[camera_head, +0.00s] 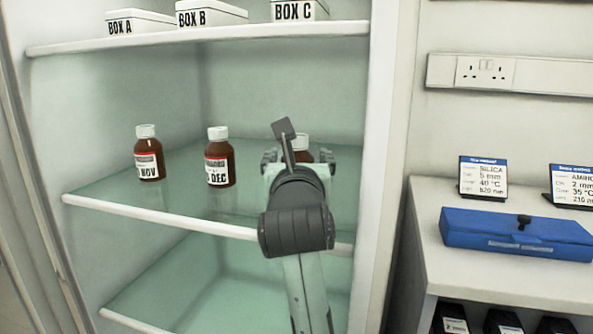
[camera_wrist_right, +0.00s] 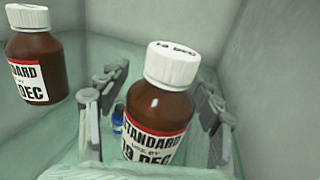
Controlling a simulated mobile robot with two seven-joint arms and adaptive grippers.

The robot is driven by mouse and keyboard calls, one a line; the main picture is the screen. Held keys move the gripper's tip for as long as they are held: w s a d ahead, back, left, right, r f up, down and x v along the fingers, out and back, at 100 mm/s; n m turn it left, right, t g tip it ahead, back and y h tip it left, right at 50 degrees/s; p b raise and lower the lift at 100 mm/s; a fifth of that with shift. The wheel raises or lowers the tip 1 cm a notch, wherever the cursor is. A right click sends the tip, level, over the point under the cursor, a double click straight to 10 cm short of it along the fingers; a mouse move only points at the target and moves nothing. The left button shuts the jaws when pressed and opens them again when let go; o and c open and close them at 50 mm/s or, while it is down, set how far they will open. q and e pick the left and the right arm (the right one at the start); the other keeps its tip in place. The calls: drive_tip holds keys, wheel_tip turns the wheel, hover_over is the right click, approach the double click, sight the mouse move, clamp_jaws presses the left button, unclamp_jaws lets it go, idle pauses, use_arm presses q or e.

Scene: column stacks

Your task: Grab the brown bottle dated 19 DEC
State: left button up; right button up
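A brown bottle with a white cap (camera_wrist_right: 158,105) stands between the fingers of my right gripper (camera_wrist_right: 160,100) in the right wrist view. Its label and cap read 19 DEC. The fingers are open on either side of it, with a visible gap at the left. In the head view my right gripper (camera_head: 298,157) reaches into the middle shelf and hides most of this bottle; its white cap (camera_head: 301,142) shows. A second brown bottle (camera_head: 219,160), with a DEC label whose day is unclear, stands to the left. My left gripper is not in view.
A brown bottle labelled NOV (camera_head: 149,157) stands farther left on the glass shelf (camera_head: 110,200). Boxes A, B and C (camera_head: 209,14) sit on the shelf above. The cabinet's right wall (camera_head: 383,130) is close to my right arm. A blue case (camera_head: 515,233) lies on the counter outside.

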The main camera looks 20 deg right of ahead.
drive_tip(key=c, duration=1.3)
clamp_jaws()
drive_tip(key=shift+a+r, duration=0.1)
drive_tip(key=shift+r, duration=0.1)
